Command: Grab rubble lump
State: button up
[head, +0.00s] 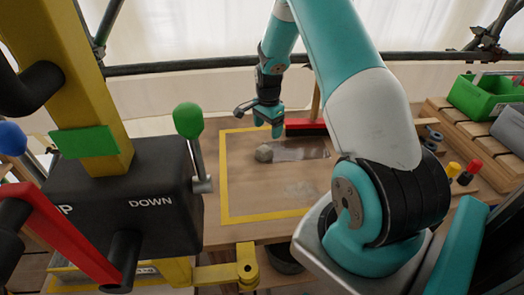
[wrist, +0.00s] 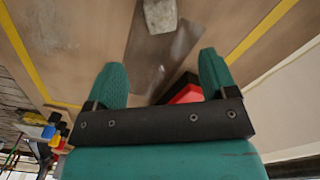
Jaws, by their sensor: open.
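The rubble lump (head: 264,153) is a small grey, blocky stone. It lies on the wooden board inside the yellow outline, at the left end of a grey smeared patch. My gripper (head: 268,122) is above and slightly behind it in the head view, apart from it and empty. In the wrist view the lump (wrist: 160,15) sits at the top edge, partly cut off, beyond my fingertips.
A red-edged broom head (head: 306,127) lies just right of my gripper. A control box (head: 120,200) with green, red and blue levers stands at left. A green bin (head: 485,98) sits on a crate at right. The board's front area inside the yellow line is clear.

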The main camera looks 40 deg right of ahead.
aim_at(264, 148)
notch_tip(264, 148, down, 5)
jog(key=shift+f+p, duration=0.15)
jog(key=shift+p, duration=0.3)
jog(key=f+p, duration=0.1)
jog(key=f, duration=0.1)
jog(key=a+f+p, duration=0.1)
jog(key=f, duration=0.1)
jog(key=shift+w+a+f, duration=0.1)
jog(key=shift+w+f, duration=0.1)
jog(key=shift+f, duration=0.55)
jog(key=shift+c, duration=0.2)
jog(key=c, duration=1.1)
